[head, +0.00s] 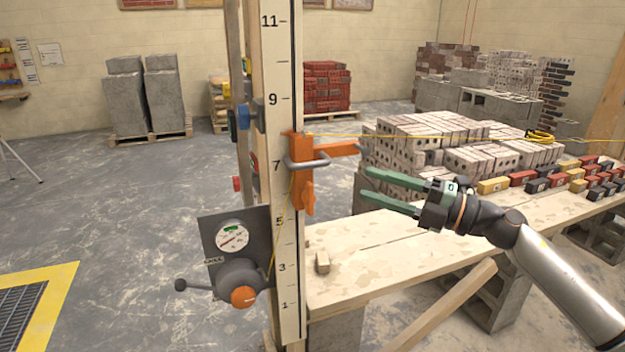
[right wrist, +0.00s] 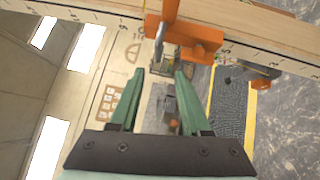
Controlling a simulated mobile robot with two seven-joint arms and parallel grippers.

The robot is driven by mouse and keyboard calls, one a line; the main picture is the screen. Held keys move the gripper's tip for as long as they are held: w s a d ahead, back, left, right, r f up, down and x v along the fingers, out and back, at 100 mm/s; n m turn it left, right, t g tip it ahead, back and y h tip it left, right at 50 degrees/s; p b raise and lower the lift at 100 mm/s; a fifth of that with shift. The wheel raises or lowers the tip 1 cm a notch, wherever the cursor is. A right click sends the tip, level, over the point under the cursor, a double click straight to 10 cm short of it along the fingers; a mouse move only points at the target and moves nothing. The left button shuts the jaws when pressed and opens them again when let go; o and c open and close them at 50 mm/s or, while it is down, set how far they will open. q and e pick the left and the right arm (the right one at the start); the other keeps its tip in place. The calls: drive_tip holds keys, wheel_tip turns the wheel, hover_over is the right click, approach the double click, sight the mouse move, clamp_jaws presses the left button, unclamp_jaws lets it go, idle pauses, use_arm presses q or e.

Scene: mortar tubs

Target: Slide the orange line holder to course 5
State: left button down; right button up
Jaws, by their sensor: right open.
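The orange line holder (head: 302,172) sits on the numbered pole (head: 287,250), its body around the 7 mark and its lower end just above the 5. A grey bar handle (head: 308,162) crosses its front, and an orange arm points right. My right gripper (head: 364,184) is open and empty, to the right of the holder and apart from it, fingers pointing left towards it. In the right wrist view the holder (right wrist: 190,38) is ahead, beyond the open fingertips (right wrist: 160,73). My left gripper is not in view.
A gauge box with an orange-capped knob (head: 243,297) is on the pole's lower left. A yellow line (head: 420,136) runs right from the holder over stacked bricks (head: 450,140).

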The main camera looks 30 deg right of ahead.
sight(317, 166)
drive_tip(key=x, duration=0.7)
drive_tip(key=shift+a+r+b, duration=0.25)
drive_tip(key=shift+r+b, duration=0.05)
drive_tip(key=shift+b, duration=0.05)
drive_tip(key=shift+p+x, duration=0.45)
drive_tip(key=shift+x, duration=1.1)
drive_tip(key=shift+p+x, duration=0.45)
drive_tip(key=shift+x, duration=0.55)
drive_tip(key=shift+f, duration=0.1)
clamp_jaws()
